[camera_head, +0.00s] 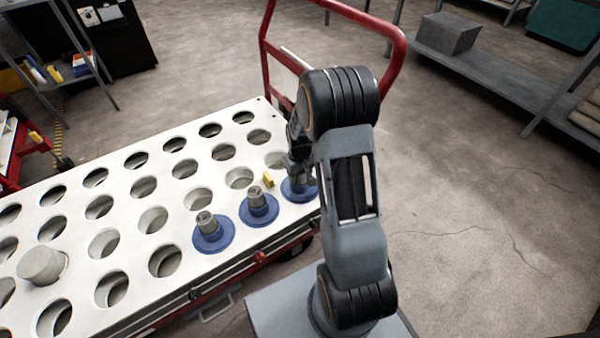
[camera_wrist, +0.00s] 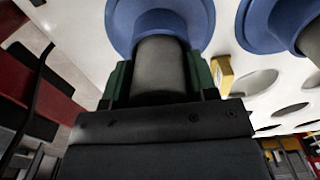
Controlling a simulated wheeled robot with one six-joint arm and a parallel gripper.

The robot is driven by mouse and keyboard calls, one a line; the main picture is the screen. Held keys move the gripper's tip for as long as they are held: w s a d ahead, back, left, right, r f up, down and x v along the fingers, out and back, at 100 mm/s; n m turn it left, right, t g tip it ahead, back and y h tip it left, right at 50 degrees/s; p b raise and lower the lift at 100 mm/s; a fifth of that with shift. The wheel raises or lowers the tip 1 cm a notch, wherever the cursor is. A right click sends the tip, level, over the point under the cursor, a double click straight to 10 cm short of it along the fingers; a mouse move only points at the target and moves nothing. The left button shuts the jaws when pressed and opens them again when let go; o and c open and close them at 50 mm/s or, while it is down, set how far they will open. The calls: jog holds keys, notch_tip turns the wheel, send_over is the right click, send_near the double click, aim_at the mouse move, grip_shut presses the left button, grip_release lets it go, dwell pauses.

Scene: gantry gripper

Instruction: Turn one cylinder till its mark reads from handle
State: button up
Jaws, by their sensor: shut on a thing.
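Three blue-flanged cylinders with grey posts stand in a row along the near edge of the white holed plate (camera_head: 140,187). The left one (camera_head: 213,236) and the middle one (camera_head: 259,210) stand free. The right one (camera_head: 306,193) is partly hidden behind my arm. My gripper (camera_wrist: 160,85) is shut on the grey post of this cylinder, with a green-edged finger on each side. Its blue flange (camera_wrist: 125,22) shows beyond the fingers in the wrist view. I cannot see any mark on the held cylinder. The red cart handle (camera_head: 400,45) rises at the plate's far right end.
A small yellow block (camera_head: 268,179) stands on the plate close to the held cylinder; it also shows in the wrist view (camera_wrist: 221,75). A plain grey cylinder (camera_head: 42,264) sits at the plate's left. The other holes nearby look empty. Open floor lies to the right.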

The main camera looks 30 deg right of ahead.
jog(key=o, duration=1.3)
notch_tip(320, 180, up, 15)
jog(key=p, duration=0.5)
jog(key=s+a+r+t+p, duration=0.1)
jog(key=s+a+r+p, duration=0.2)
jog(key=s+r+p, duration=0.2)
jog(key=s+a+r+t+p, duration=0.1)
jog(key=s+a+r+p, duration=0.2)
jog(key=r+p, duration=0.9)
jog(key=s+a+r+t+p, duration=0.1)
jog(key=s+a+r+p, duration=0.2)
jog(key=s+r+p, duration=0.5)
notch_tip(320, 180, up, 12)
jog(key=shift+a+r+m+t+p, duration=0.2)
jog(key=shift+a+m+t+p, duration=0.15)
jog(key=shift+p, duration=0.2)
